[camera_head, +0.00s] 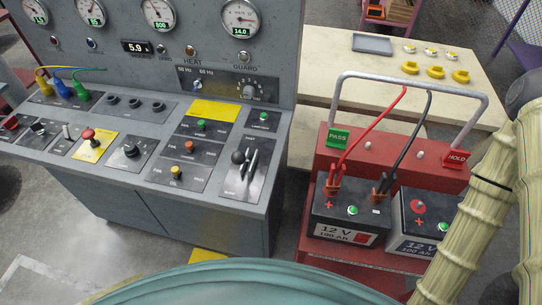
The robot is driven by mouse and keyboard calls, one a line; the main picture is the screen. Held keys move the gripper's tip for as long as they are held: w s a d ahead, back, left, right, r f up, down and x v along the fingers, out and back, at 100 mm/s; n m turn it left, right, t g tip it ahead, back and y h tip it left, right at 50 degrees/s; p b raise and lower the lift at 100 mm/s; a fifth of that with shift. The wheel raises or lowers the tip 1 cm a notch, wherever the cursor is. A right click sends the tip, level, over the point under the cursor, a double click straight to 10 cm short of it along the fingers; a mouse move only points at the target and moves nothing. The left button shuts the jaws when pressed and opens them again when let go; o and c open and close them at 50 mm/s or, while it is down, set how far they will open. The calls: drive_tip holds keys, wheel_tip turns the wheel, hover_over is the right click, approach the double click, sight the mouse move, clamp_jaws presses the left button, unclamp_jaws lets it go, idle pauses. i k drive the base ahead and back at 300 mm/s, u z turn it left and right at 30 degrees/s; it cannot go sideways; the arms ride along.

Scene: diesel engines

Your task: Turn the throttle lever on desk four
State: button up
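A grey control desk (160,225) with a sloped gauge panel fills the left and middle. A lever with a black ball knob (238,157) sits in a dark slotted plate (246,180) at the desk's right end; it looks like the throttle lever. The plate's label is too small to read, and no desk number is legible. A cream ribbed arm, which seems to be mine, runs down the right edge. My gripper is not in view, so its state and its distance from the lever are hidden.
A red battery cart (350,150) with a tall grey handle (405,82) and two batteries stands right of the desk. A pale table (325,65) with yellow parts is behind it. Buttons, a rotary knob and a red mushroom button (88,134) share the desktop.

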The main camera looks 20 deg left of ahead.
sight(238, 158)
drive_tip(key=z, duration=1.3)
drive_tip(key=k, duration=0.8)
drive_tip(key=u, duration=2.25)
